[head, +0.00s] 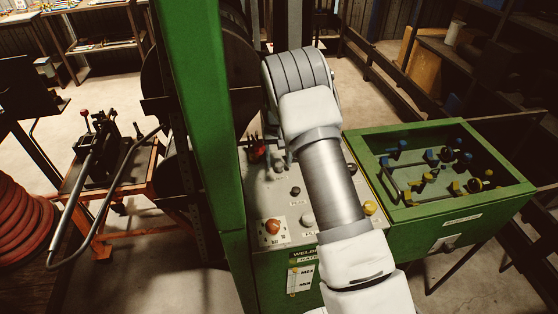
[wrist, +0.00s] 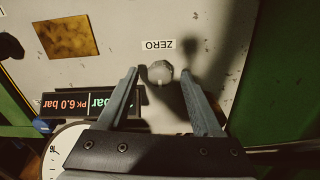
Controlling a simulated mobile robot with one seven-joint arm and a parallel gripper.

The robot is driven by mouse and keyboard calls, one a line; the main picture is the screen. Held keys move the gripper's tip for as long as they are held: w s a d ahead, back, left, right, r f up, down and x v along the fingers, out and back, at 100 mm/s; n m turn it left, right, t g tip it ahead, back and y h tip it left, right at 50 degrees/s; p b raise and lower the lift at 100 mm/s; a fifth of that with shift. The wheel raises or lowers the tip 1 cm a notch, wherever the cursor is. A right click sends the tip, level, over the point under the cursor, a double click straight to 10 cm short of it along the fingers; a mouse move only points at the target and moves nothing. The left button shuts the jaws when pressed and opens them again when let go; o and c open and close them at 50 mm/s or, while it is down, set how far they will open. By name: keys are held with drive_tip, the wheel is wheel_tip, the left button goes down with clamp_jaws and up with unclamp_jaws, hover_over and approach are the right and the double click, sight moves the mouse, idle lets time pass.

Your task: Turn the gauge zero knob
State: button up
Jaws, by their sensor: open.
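The gauge zero knob (wrist: 160,72) is a small grey round knob with a light index mark, beside an upside-down "ZERO" label (wrist: 158,45) in the wrist view. My gripper (wrist: 160,75) is open, with one finger on each side of the knob. Gaps show between the knob and both fingers; I cannot tell how deep the fingertips reach. In the head view my arm covers most of the panel, and the zero knob cannot be made out there. A round gauge (wrist: 62,150) is partly hidden behind my gripper's body.
A digital display (wrist: 92,103) reads "PK 6.0 bar" near the left finger. In the head view, the control panel (head: 263,200) carries several knobs and a red button (head: 272,227). A green post (head: 205,130) stands left of my arm. A green fitting tray (head: 480,208) is right.

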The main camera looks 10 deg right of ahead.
drive_tip(key=shift+f, duration=0.35)
clamp_jaws()
idle(0.4)
drive_tip(key=shift+f+n+b, duration=0.1)
drive_tip(key=shift+n+b, duration=0.85)
drive_tip(key=shift+n, duration=0.15)
drive_tip(key=n+b, duration=0.2)
drive_tip(key=n, duration=0.1)
drive_tip(key=shift+n, duration=0.3)
drive_tip(key=n+b, duration=0.1)
drive_tip(key=n, duration=0.5)
